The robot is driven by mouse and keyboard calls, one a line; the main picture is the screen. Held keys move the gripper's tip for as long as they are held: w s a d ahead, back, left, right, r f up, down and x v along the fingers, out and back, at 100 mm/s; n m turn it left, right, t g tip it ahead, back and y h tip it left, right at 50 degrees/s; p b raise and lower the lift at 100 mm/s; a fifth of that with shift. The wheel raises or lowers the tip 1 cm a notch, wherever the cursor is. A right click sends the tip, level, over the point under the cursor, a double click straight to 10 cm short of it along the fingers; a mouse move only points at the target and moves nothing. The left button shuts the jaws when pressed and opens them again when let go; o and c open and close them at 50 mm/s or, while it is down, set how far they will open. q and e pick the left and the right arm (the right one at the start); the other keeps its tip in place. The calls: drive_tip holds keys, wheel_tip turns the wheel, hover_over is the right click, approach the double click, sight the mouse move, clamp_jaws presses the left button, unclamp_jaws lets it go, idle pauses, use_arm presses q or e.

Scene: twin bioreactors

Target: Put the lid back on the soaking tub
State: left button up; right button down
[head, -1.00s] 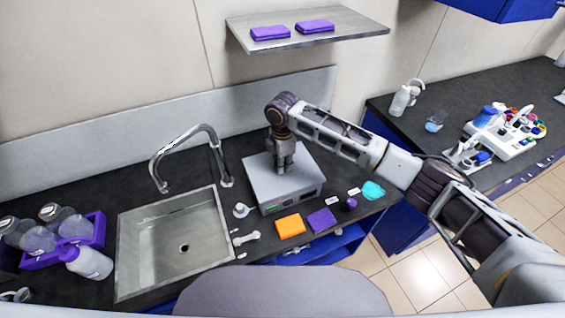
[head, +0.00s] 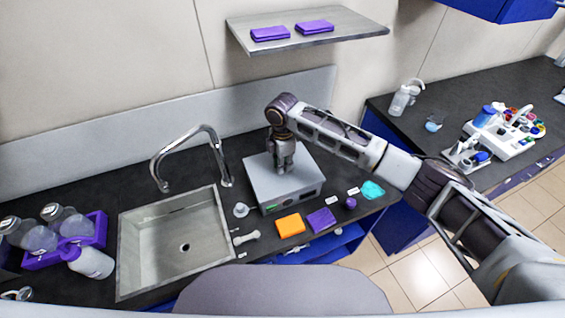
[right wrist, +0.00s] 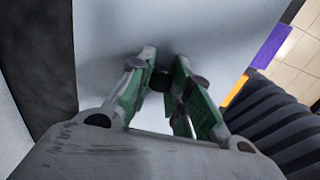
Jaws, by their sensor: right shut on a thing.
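The soaking tub (head: 294,200) is a grey metal box with a small green display on its front, on the dark counter right of the sink. Its flat grey lid (head: 305,168) appears to lie level on top; I cannot tell whether it is fully seated. In the right wrist view the lid (right wrist: 215,45) fills most of the background, with a small dark knob (right wrist: 160,79) between the fingertips. My right gripper (head: 284,170) points down over the lid and is shut on this knob; its fingers (right wrist: 162,78) touch it from both sides. My left gripper is out of view.
The sink (head: 175,245) and tap (head: 190,150) are left of the tub. An orange cloth (head: 290,225), a purple cloth (head: 321,220) and a white funnel-like piece (head: 241,210) lie close by. A shelf (head: 350,30) hangs above. Bottles in a purple rack (head: 45,258) stand far left.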

idle(0.3)
idle(0.4)
drive_tip(key=c, duration=1.2)
unclamp_jaws()
drive_tip(key=shift+c, duration=0.2)
drive_tip(key=shift+o, duration=0.4)
drive_tip(key=o, duration=0.4)
drive_tip(key=shift+r, duration=0.1)
drive_tip(key=shift+r+p, duration=1.1)
drive_tip(key=shift+p, duration=0.15)
drive_tip(key=shift+r, duration=2.3)
